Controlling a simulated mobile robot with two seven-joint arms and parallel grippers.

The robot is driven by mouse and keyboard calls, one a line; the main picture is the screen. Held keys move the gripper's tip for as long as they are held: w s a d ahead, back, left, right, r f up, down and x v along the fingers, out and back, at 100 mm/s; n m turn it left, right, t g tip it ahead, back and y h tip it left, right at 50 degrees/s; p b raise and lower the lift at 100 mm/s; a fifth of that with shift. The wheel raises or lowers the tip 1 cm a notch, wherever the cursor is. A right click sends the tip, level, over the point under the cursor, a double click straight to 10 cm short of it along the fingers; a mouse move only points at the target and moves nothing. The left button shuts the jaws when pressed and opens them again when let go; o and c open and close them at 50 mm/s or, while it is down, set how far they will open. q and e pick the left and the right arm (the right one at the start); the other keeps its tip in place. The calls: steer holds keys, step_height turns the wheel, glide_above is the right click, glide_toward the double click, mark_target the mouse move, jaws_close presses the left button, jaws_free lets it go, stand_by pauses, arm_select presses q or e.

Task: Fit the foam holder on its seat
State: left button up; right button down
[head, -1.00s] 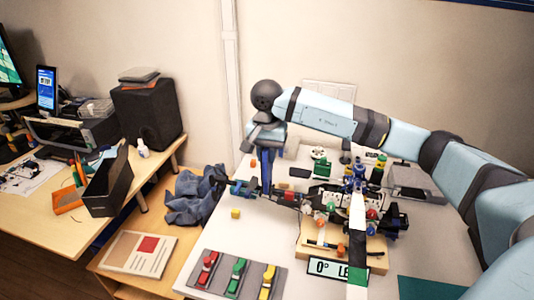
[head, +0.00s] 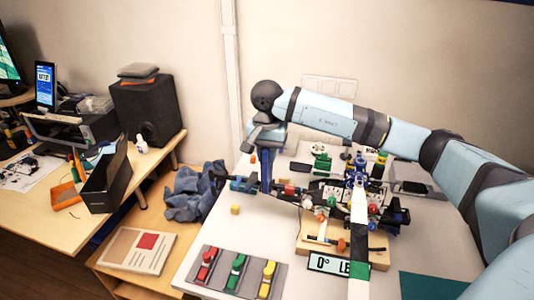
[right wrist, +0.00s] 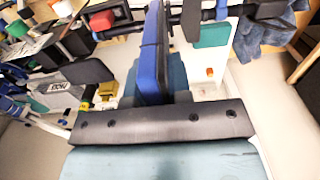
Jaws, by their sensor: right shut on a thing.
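My right gripper (head: 266,188) comes down from above at the left end of a long dark assembly (head: 325,200) on the white table. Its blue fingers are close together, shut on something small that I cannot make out. In the right wrist view the fingers (right wrist: 153,45) reach up to a dark bar with a red block (right wrist: 101,20) and a teal part (right wrist: 210,35) beside it. I cannot pick out the foam holder or its seat for certain; the fingertips hide what lies between them. My left gripper is not in view.
A panel with red, green and yellow switches (head: 237,272) lies at the table's front left. A display reading "0° LE" (head: 336,264) stands before the assembly. A small yellow cube (head: 235,210) lies left. A green mat (head: 432,286) is at front right.

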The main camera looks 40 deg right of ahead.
steer(key=c, duration=1)
jaws_free()
steer(key=shift+o, duration=0.2)
step_height(320, 180, up, 14)
steer(key=shift+f, duration=0.15)
